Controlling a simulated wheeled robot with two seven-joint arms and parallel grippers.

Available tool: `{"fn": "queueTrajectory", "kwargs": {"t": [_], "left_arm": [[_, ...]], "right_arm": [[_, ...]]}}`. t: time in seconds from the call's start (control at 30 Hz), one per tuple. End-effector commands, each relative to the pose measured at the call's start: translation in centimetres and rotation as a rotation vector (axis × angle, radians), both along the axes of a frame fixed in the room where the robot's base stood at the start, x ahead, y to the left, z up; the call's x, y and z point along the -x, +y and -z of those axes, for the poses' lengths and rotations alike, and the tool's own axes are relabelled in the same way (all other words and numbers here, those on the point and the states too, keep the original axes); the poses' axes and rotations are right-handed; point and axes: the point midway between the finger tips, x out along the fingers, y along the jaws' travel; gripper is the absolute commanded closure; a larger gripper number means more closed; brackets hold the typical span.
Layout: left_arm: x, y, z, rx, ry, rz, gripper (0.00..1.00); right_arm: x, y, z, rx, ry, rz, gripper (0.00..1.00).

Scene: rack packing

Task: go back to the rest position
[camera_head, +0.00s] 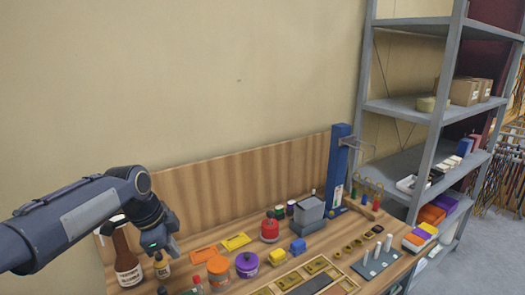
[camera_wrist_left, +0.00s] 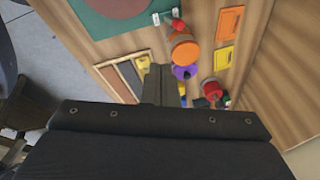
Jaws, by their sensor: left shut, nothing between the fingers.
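My left gripper (camera_head: 162,247) hangs at the end of my left arm, above the left part of the wooden workbench, near a brown bottle and a small amber bottle. In the left wrist view my left gripper (camera_wrist_left: 161,84) shows its fingers together with nothing between them, over the bench top. The brown bottle (camera_head: 126,262) and the small amber bottle (camera_head: 162,267) stand upright on the bench. My right gripper is in neither view.
The workbench holds an orange jar (camera_head: 218,272), a purple jar (camera_head: 246,265), a red container (camera_head: 270,230), a grey bin (camera_head: 308,214) and a wooden tray (camera_head: 345,284). A blue post (camera_head: 338,165) stands at the back. A metal shelf (camera_head: 400,108) is on the right. Space above the bench is open.

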Motion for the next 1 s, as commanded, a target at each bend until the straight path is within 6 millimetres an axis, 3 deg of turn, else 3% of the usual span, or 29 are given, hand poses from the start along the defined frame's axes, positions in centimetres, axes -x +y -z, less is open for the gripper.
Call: {"fn": "queueTrajectory", "kwargs": {"t": [0.03, 0.2, 0.4, 0.5, 0.7, 1.0], "left_arm": [[3.0, 0.6, -1.0, 0.032, -0.004, -0.111, 1.0], [12.1, 1.2, -1.2, 0.182, 0.02, -0.52, 1.0], [21.6, 0.3, 1.8, 0.404, 0.078, -0.971, 1.0], [24.7, -0.5, 3.7, 0.5, 0.11, -1.137, 1.0], [27.4, -1.6, 6.0, 0.602, 0.156, -1.302, 1.0], [27.6, -1.8, 6.2, 0.61, 0.162, -1.317, 1.0]], "right_arm": [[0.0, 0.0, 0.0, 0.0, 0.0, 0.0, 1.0], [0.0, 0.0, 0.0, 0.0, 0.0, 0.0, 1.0], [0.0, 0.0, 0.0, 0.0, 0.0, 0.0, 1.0], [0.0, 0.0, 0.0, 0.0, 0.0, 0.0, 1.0], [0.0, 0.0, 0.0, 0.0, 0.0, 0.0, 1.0], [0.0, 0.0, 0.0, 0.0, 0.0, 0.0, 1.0]]}}
